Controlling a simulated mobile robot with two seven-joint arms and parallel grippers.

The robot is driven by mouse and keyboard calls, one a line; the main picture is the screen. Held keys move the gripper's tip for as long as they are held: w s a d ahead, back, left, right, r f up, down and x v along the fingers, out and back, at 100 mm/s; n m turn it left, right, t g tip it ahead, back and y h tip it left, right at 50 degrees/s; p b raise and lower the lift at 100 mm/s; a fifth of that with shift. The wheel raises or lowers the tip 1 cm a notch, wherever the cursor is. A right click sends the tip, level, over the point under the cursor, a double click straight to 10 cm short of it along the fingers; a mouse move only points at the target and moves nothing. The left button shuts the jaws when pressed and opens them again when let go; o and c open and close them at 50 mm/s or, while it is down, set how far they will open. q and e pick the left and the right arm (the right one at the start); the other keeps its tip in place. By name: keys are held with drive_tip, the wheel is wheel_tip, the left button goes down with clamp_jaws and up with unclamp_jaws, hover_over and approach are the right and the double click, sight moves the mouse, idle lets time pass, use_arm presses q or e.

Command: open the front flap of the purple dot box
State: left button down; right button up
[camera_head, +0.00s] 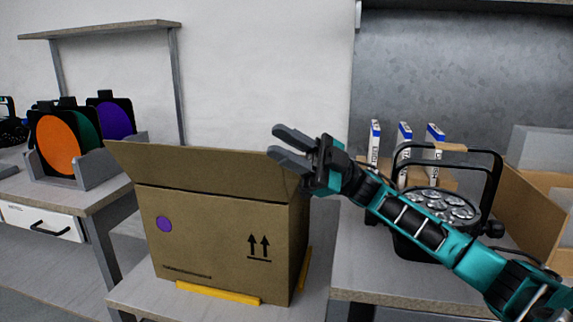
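The brown cardboard box (205,235) has a purple dot (164,224) on its front face and stands on a low grey table. A wide flap (195,170) rises from the front top edge, tilted up, and hides the inside of the box. My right gripper (274,143) is at the flap's upper right corner, with its two dark fingers pointing left. The fingers are apart with nothing visible between them. I cannot tell whether they touch the flap. My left gripper is not in view.
Yellow strips (218,293) edge the box's base. A stage light (430,205) stands on the right bench near my arm, with an open carton (535,210) beyond. A rack with orange (57,145), green and purple discs is on the left bench.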

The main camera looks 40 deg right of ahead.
wheel_tip(320, 180, up, 15)
drive_tip(key=p, duration=0.3)
idle(0.5)
